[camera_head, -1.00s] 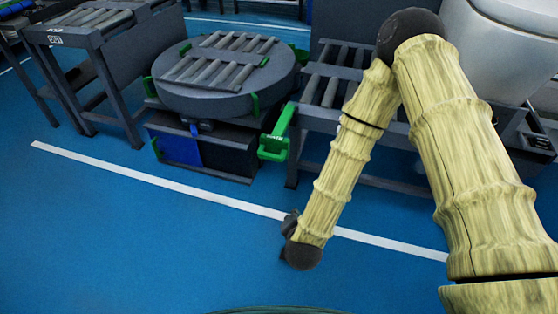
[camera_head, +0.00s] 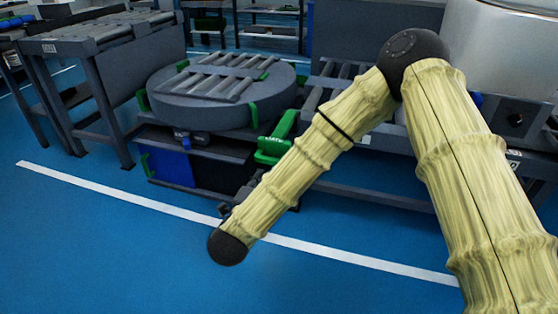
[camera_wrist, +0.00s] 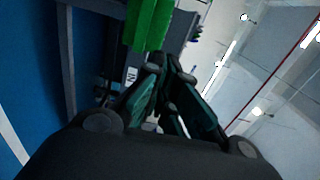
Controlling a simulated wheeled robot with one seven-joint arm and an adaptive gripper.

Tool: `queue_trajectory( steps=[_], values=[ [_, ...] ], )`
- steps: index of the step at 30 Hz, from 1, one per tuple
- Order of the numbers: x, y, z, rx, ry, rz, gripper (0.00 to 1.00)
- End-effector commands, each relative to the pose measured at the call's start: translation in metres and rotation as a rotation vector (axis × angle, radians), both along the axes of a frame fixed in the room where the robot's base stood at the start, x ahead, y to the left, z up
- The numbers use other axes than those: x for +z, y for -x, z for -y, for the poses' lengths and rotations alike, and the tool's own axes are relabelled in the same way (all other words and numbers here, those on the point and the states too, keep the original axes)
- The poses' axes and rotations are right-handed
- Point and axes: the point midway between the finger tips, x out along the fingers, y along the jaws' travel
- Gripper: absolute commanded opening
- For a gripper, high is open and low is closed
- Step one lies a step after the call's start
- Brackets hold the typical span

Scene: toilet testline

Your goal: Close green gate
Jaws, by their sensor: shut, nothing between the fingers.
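The green gate (camera_head: 275,145) is a green bar with a labelled block at its near end. It stands at the left end of the right-hand conveyor, beside the round turntable, and juts out toward the front. My forearm passes close in front of it in the head view. In the wrist view, a green part (camera_wrist: 152,22), probably the gate, is at the top centre. My gripper (camera_wrist: 172,70) is shut and empty, its fingertips just below that green part; I cannot tell if they touch. In the head view the gripper is mostly hidden behind my wrist.
The round grey turntable (camera_head: 222,101) with rollers has smaller green pieces on its rim. A roller conveyor (camera_head: 95,35) stands left, and another (camera_head: 375,175) lies behind my arm. A large white object (camera_head: 500,40) is at the back right. The blue floor (camera_head: 110,250) in front is clear.

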Motion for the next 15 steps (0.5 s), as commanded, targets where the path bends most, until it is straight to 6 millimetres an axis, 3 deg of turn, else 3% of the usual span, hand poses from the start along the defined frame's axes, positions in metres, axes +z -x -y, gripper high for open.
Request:
queue_trajectory(
  steps=[8, 15],
  values=[
    [0.002, -0.009, 0.002, -0.014, -0.017, 0.016, 0.00],
    [0.000, -0.035, 0.011, -0.014, -0.015, 0.018, 0.00]
  ],
)
